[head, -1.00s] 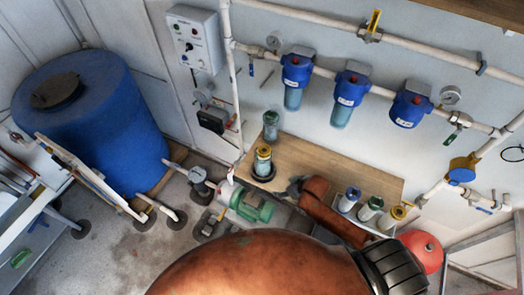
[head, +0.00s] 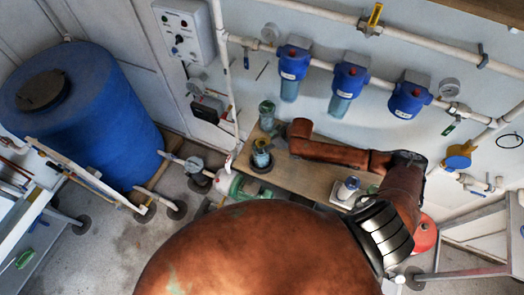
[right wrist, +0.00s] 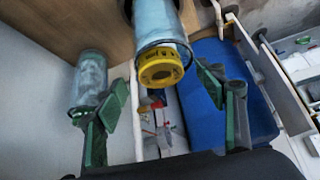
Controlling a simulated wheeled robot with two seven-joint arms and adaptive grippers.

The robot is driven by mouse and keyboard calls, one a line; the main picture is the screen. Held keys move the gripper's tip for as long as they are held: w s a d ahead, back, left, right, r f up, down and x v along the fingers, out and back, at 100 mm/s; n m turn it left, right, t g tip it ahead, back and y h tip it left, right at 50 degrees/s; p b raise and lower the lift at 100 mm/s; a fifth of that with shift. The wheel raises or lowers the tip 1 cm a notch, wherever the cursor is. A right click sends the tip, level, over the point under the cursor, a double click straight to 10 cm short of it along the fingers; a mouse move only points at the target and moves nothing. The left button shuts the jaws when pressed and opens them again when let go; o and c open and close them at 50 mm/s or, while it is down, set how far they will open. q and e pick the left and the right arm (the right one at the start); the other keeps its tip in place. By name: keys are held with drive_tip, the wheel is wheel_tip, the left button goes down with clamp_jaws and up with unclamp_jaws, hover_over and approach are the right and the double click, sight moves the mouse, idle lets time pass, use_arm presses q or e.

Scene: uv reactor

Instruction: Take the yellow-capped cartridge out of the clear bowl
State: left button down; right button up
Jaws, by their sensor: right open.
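The yellow-capped cartridge (right wrist: 163,70) stands in the clear bowl (right wrist: 153,20), with its yellow cap at the bowl's rim. In the head view the clear bowl (head: 261,158) stands upright in a dark round holder on the wooden bench. My right gripper (right wrist: 163,92) is open and empty, with its green fingers apart on either side of the cap. I see no contact between the fingers and the cap. In the head view the right gripper (head: 275,143) is small and partly merges with the bowl. My left gripper is not in view.
A clear jar with a green top (head: 267,114) stands close behind the bowl; it also shows in the wrist view (right wrist: 88,84). A white cartridge (head: 348,188) stands at the bench's right. A white vertical pipe and blue filter housings (head: 350,75) are on the wall.

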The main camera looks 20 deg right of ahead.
sight(264, 144)
drive_tip(key=shift+x, duration=1.2)
drive_tip(key=shift+w+a+f, duration=0.15)
drive_tip(key=shift+w+a, duration=0.1)
drive_tip(key=shift+s, duration=0.1)
drive_tip(key=c, duration=0.7)
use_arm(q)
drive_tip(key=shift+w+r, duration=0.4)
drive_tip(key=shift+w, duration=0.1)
use_arm(e)
drive_tip(key=shift+s+f, duration=0.1)
drive_tip(key=shift+f, duration=0.05)
drive_tip(key=c, duration=1)
